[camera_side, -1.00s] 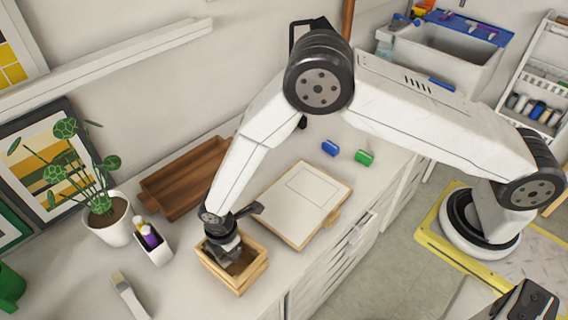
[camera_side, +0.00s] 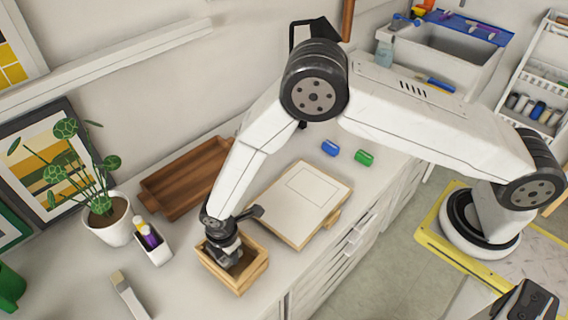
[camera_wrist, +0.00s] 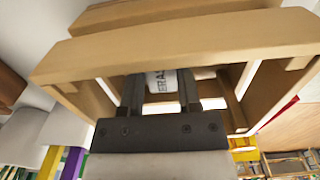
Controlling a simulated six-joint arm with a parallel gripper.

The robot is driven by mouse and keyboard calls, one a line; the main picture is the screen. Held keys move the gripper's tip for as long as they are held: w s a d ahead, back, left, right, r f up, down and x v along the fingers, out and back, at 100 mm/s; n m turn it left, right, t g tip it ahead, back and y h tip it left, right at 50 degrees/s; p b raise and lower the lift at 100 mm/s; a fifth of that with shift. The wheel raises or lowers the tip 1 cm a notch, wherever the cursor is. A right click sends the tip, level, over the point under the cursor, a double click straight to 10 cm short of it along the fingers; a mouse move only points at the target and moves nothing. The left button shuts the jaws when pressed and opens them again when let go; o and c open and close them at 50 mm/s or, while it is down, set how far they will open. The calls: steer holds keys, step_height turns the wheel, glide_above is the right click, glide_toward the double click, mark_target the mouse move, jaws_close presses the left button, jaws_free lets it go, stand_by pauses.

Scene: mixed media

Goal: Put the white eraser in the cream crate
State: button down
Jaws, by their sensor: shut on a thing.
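The white eraser (camera_wrist: 160,82), with dark lettering on it, is between the fingers of my gripper (camera_wrist: 160,92) in the wrist view. The fingers are shut on it. The cream crate (camera_side: 236,286) is a small slatted wooden box on the counter. My gripper (camera_side: 226,258) reaches down into the crate's opening in the side view, so the eraser is hidden there. In the wrist view the crate's slats (camera_wrist: 190,40) surround the fingers. I cannot tell whether the eraser touches the crate floor.
A brown wooden tray (camera_side: 176,212) lies behind the crate.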

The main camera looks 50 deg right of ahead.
steer(key=shift+f, duration=0.3)
steer(key=shift+c, duration=1.2)
jaws_free()
steer(key=shift+r, duration=0.1)
step_height(320, 180, up, 12)
steer(key=shift+r, duration=0.25)
stand_by(1.4)
steer(key=s+d+r+m+t, duration=0.1)
steer(key=d+r+m, duration=0.35)
steer(key=d, duration=0.25)
steer(key=d+r+m, duration=0.4)
steer(key=d+m, duration=0.1)
steer(key=d, duration=0.3)
steer(key=s+d+r+m+t, duration=0.1)
steer(key=s+d+r+m, duration=0.2)
steer(key=s+d+m, duration=0.6)
steer(key=d, duration=0.3)
steer(key=shift+s+r+t, duration=0.25)
steer(key=shift+r+t, duration=0.05)
steer(key=shift+r, duration=0.1)
